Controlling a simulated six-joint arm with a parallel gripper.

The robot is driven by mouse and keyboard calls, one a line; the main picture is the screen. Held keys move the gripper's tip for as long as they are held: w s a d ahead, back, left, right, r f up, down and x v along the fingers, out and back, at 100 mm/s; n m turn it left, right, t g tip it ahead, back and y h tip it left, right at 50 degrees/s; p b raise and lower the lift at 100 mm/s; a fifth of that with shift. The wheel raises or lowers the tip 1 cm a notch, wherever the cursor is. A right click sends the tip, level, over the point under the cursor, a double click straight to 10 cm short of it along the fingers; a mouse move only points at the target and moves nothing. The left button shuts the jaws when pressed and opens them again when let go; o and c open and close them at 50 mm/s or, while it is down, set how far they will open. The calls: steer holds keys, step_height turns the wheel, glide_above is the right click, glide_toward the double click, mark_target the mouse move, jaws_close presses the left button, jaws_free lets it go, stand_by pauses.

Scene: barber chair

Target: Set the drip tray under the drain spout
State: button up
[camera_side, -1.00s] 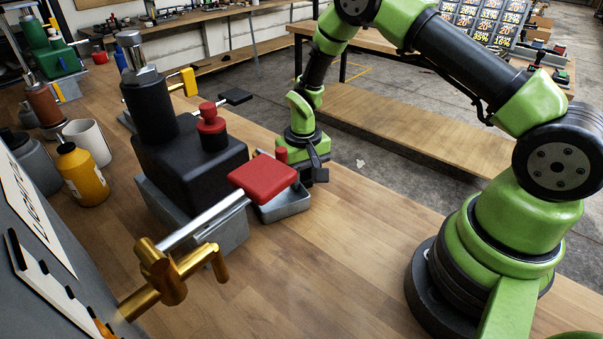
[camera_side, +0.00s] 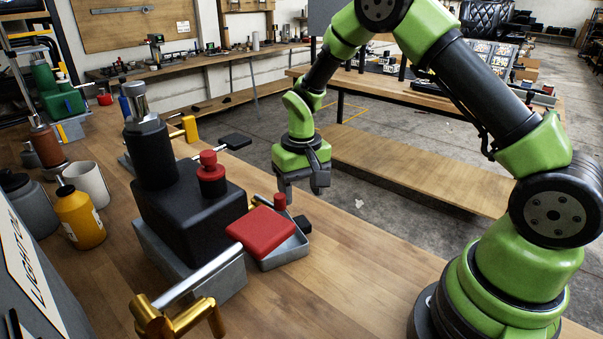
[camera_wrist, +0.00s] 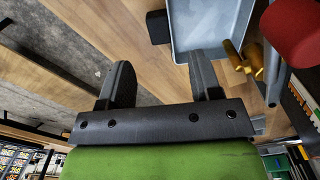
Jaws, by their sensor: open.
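The drip tray (camera_side: 292,250) is a shallow grey-blue open tray on the wooden bench, beside the black pump base, partly hidden by a red pedal pad in the side view. In the wrist view the tray (camera_wrist: 205,25) lies at the top, beyond my fingers. The drain spout, seen as brass fittings (camera_wrist: 242,62), sits at the tray's right edge there; in the side view only a bit of brass (camera_side: 254,202) shows behind the pad. Whether its mouth is over the tray is unclear. My gripper (camera_wrist: 162,72) is open and empty. In the side view it hangs above the tray's far end, apart from it.
The red pedal pad (camera_side: 260,232) on a chrome rod overhangs the tray. A black block (camera_wrist: 157,27) lies by the tray's edge. The black pump base (camera_side: 190,215) stands left. Bottles and a mug (camera_side: 90,185) are further left. Bench right of the tray is clear.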

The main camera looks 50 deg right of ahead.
steer(key=s+a+r+t, duration=0.15)
steer(key=s+r, duration=0.25)
steer(key=r, duration=0.5)
steer(key=s+a+r+t, duration=0.1)
steer(key=s+r+t, duration=0.15)
steer(key=r, duration=0.65)
steer(key=s+a+r+t+y, duration=0.1)
steer(key=s+r, duration=0.1)
steer(key=s, duration=0.5)
steer(key=s+a+r+t+y, duration=0.1)
steer(key=s+a+r+t, duration=0.1)
steer(key=s, duration=0.4)
steer(key=shift+s+n, duration=0.3)
steer(key=shift+s, duration=0.1)
